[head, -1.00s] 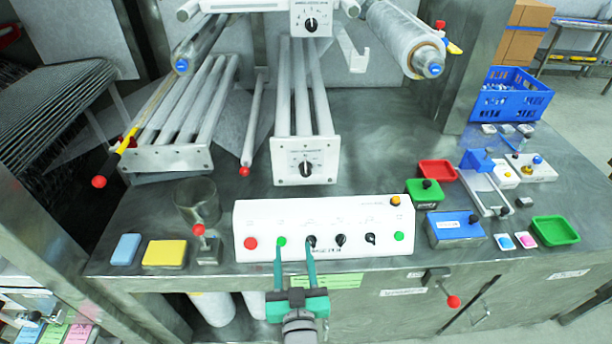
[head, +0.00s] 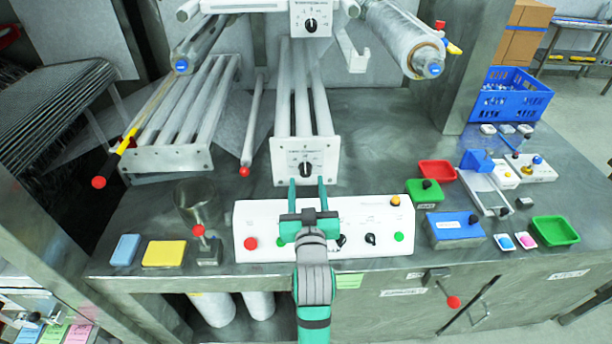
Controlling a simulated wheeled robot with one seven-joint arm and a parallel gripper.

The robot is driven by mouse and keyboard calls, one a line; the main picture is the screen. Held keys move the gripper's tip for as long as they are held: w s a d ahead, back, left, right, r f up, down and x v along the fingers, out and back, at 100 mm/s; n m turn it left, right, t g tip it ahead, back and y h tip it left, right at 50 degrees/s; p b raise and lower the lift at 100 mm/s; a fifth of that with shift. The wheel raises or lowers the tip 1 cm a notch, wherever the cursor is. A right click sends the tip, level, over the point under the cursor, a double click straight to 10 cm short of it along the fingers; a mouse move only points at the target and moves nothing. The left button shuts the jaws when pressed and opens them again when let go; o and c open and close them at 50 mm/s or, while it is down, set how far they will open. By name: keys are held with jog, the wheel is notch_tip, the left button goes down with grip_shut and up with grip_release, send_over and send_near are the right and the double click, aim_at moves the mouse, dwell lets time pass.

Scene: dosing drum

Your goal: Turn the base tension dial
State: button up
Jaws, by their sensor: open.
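The base tension dial (head: 306,169) is a black knob on a white plate at the front end of the lower roller frame, in the middle of the head view. A second similar dial (head: 311,24) sits on the upper white panel. My gripper (head: 307,183) has two green fingers pointing away from me, apart and empty. Its fingertips show just below and to either side of the base dial, near the plate's lower edge. I cannot tell whether they touch the plate. My gripper covers part of the white control box.
The white control box (head: 370,214) with buttons and knobs lies under my arm. A red-knobbed lever (head: 244,171) stands left of the dial plate. A glass beaker (head: 194,200) and sponges are at left; green and red trays (head: 436,171) are at right.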

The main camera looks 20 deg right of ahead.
aim_at(306, 173)
jog(key=shift+x, duration=2.15)
jog(key=c, duration=1)
